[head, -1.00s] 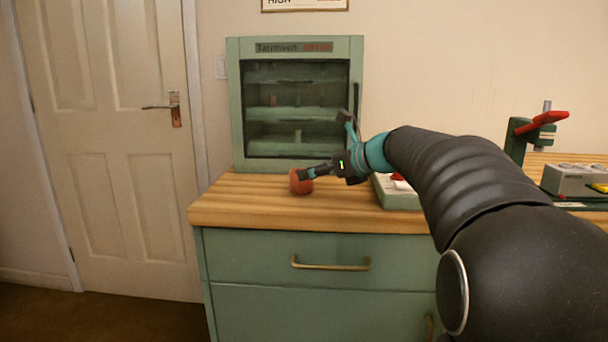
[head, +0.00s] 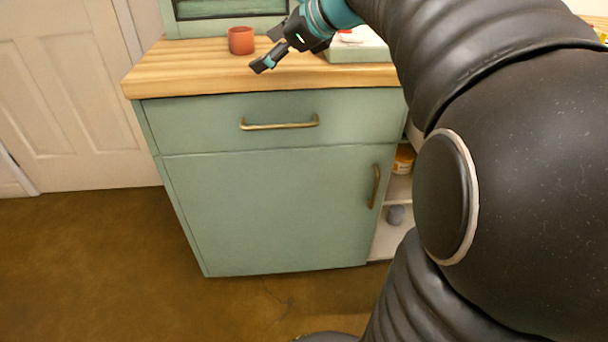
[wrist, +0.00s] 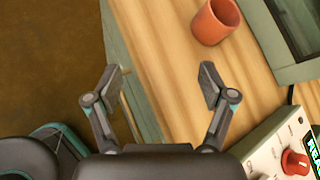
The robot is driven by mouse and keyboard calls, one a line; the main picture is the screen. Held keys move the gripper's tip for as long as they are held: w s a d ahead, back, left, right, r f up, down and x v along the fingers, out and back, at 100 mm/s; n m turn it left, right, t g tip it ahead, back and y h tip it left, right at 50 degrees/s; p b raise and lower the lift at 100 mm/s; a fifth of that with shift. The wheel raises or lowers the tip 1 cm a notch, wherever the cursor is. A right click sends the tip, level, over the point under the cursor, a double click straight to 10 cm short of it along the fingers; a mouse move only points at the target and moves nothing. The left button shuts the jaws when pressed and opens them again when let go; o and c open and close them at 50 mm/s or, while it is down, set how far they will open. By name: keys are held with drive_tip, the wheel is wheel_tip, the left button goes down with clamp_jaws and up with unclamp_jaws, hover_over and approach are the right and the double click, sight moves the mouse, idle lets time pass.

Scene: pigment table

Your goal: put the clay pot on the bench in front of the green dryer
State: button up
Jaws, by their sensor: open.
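The clay pot (head: 241,41), small and orange-red, stands upright on the wooden bench (head: 190,68), in front of the green dryer (head: 212,28). In the wrist view the pot (wrist: 207,27) is at the top with its hollow mouth showing, and the dryer's frame (wrist: 298,72) is at the right. My gripper (head: 268,48) is open and empty, to the right of the pot and nearer the bench's front edge. In the wrist view the spread fingers (wrist: 160,82) have a clear gap between them, and the pot lies beyond the right fingertip, not touching it.
A pale device (head: 360,52) with a red knob (wrist: 295,162) stands on the bench right of my gripper. The green cabinet (head: 270,205) with brass handles is below. Bare bench top lies left of the pot. A white door (head: 75,100) is at the left.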

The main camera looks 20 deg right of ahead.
drive_tip(key=s+a+f+n+g+h, duration=0.2)
drive_tip(key=s+f+n+h, duration=0.1)
drive_tip(key=s+f+n, duration=0.7)
drive_tip(key=s+a+f+n+g+h, duration=0.1)
drive_tip(key=s+f+n+h, duration=0.2)
drive_tip(key=s+f+n, duration=0.7)
drive_tip(key=s+n, duration=0.4)
drive_tip(key=s, duration=0.1)
drive_tip(key=shift+s+a+g+h, duration=0.3)
drive_tip(key=shift+s+a+g, duration=0.1)
drive_tip(key=shift+c, duration=0.2)
